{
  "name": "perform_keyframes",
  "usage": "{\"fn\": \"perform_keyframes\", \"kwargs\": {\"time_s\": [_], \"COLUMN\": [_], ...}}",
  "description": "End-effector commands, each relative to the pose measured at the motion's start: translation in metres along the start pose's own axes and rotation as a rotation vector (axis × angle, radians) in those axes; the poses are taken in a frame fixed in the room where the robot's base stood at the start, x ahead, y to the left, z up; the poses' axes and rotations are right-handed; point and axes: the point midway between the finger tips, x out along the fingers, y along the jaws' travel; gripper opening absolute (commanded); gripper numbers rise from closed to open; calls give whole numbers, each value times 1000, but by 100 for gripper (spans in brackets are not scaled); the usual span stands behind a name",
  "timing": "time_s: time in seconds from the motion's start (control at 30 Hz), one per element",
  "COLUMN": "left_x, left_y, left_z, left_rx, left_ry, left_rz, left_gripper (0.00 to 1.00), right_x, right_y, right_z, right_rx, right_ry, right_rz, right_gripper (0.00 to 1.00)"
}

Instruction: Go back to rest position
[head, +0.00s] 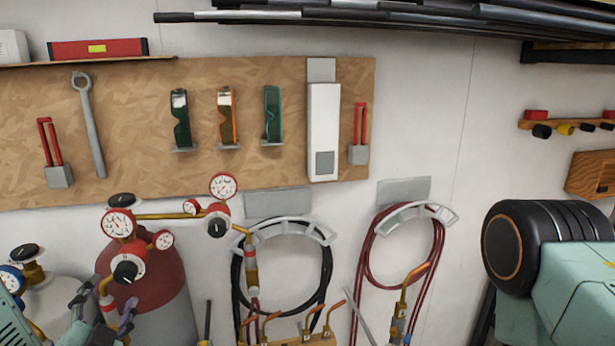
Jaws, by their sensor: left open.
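My left gripper (108,301) shows at the lower left edge of the head view, with its dark grey-purple fingers spread apart. It appears open and empty, in front of the dark red gas cylinder (170,312). I cannot tell whether it touches the cylinder or the gauge fittings near it. The rest of the left arm is mostly cut off by the picture's edge. My right gripper does not show.
A regulator with gauges (118,223) tops the red cylinder. Black (328,270) and red hoses (367,265) hang from wall hooks. A wooden tool board (140,130) holds goggles and a wrench (92,130). Dark rods (400,14) lie overhead.

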Motion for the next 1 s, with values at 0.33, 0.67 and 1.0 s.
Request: {"fn": "perform_keyframes", "kwargs": {"time_s": [0.33,0.67,1.0], "left_x": [-4,-9,-14], "left_y": [-1,-2,-3], "left_z": [-2,-3,-4], "left_rx": [275,538,809], "left_ry": [4,6,5], "left_rz": [-8,-14,-19], "left_gripper": [62,62,62], "right_x": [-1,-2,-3], "right_y": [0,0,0], "right_z": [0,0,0], "right_rx": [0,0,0], "right_ry": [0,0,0], "right_rz": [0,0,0], "right_gripper": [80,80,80]}}
